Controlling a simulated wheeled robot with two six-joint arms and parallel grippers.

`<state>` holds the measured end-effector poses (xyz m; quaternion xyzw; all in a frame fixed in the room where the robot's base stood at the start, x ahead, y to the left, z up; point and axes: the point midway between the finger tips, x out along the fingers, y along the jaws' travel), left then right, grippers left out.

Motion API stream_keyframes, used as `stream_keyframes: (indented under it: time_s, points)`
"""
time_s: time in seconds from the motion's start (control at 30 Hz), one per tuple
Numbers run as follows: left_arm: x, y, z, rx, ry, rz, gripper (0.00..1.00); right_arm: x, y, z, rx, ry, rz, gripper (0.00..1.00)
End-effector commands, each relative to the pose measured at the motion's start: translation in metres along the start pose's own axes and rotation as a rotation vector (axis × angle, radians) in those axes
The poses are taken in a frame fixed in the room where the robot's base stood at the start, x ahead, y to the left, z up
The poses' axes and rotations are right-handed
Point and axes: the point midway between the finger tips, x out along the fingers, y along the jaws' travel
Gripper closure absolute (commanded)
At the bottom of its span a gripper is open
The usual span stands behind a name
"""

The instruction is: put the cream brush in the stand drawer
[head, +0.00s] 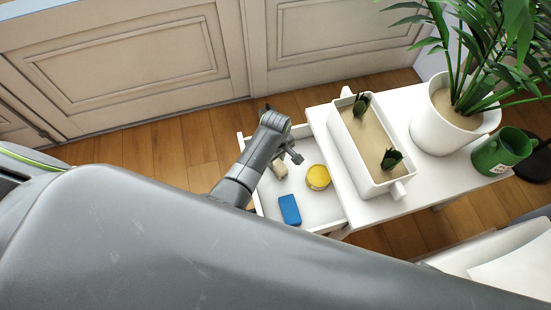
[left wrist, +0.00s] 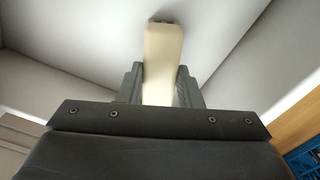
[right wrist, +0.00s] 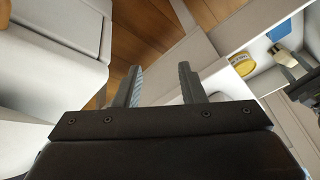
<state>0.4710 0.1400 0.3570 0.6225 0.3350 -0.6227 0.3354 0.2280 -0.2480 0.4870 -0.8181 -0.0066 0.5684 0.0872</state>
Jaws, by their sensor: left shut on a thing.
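The cream brush (left wrist: 162,58) is between the fingers of my left gripper (left wrist: 160,72), which is shut on it. In the head view my left gripper (head: 289,156) is over the open stand drawer (head: 318,209), and the brush (head: 279,170) shows beside it. Whether the brush touches the drawer floor I cannot tell. In the right wrist view the brush (right wrist: 282,56) appears inside the drawer walls. My right gripper (right wrist: 160,80) is open and empty, away from the drawer.
The drawer also holds a yellow tin (head: 318,177) and a blue block (head: 290,209). Cabinet doors (head: 130,62) stand behind.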

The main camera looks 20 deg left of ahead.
Motion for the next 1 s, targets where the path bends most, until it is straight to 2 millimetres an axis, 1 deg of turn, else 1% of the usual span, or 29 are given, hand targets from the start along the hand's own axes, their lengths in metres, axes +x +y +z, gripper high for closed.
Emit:
stream_keyframes:
  time_s: [0.1, 0.13, 0.27, 0.3, 0.57, 0.67, 0.7, 0.77, 1.0]
  points:
    - [0.003, 0.0, 0.0, 0.0, 0.0, 0.0, 1.0, 0.0, 0.0, 0.0, -0.001, 0.003, -0.001, 0.64]
    - [0.003, 0.0, 0.0, 0.0, 0.0, 0.0, 0.66, -0.001, 0.0, -0.001, -0.001, 0.004, -0.002, 0.64]
    - [0.003, 0.0, 0.0, 0.0, 0.0, 0.0, 0.48, -0.001, 0.0, 0.0, -0.001, 0.003, -0.001, 0.64]
    - [0.003, 0.0, 0.0, 0.0, 0.0, 0.0, 0.46, -0.001, 0.0, 0.0, -0.001, 0.003, -0.001, 0.64]
    - [0.002, 0.0, 0.0, 0.0, 0.0, 0.0, 0.46, -0.001, 0.0, 0.0, 0.0, 0.002, -0.001, 0.64]
    - [-0.005, 0.0, 0.0, 0.0, 0.001, 0.001, 0.46, -0.004, 0.0, -0.001, -0.001, 0.002, 0.002, 0.64]
    - [-0.01, 0.001, 0.0, 0.0, 0.001, 0.002, 0.46, -0.005, 0.001, -0.001, 0.0, -0.002, 0.007, 0.64]
    - [-0.02, 0.001, 0.0, 0.0, 0.001, 0.002, 0.46, 0.004, 0.004, 0.003, 0.005, -0.031, 0.019, 0.64]
    - [-0.072, 0.001, 0.0, 0.001, 0.001, 0.002, 0.46, 0.021, 0.016, 0.017, 0.015, -0.127, 0.069, 0.64]
